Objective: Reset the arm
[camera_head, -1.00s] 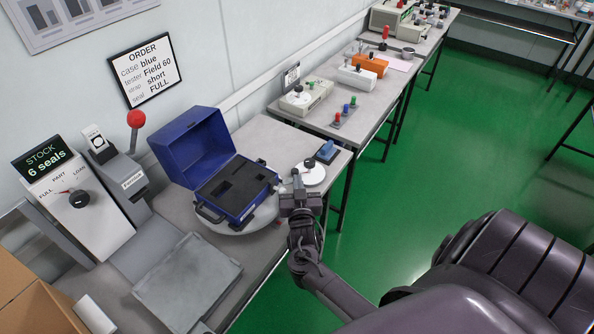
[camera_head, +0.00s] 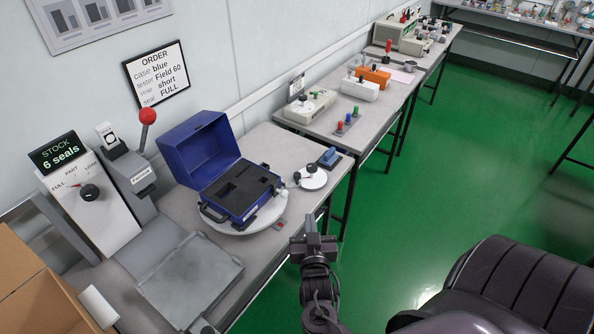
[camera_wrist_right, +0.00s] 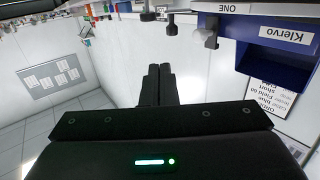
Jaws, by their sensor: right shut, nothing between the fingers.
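My right gripper (camera_head: 313,243) is shut and empty in the head view. It hangs in front of the bench edge, over the green floor, to the right of the blue case. In the right wrist view its shut fingers (camera_wrist_right: 158,85) point away from me with nothing between them. The open blue case (camera_head: 238,190) with a dark foam insert sits on a round white turntable (camera_head: 247,228). The case also shows at the upper right of the wrist view (camera_wrist_right: 275,57). My left gripper is not in view.
A grey press with a red-knobbed lever (camera_head: 148,117) and a dial panel reading "6 seals" (camera_head: 85,200) stand at left. A grey tray (camera_head: 190,282) lies in front. Testers, including an orange one (camera_head: 374,76), stand on the far bench.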

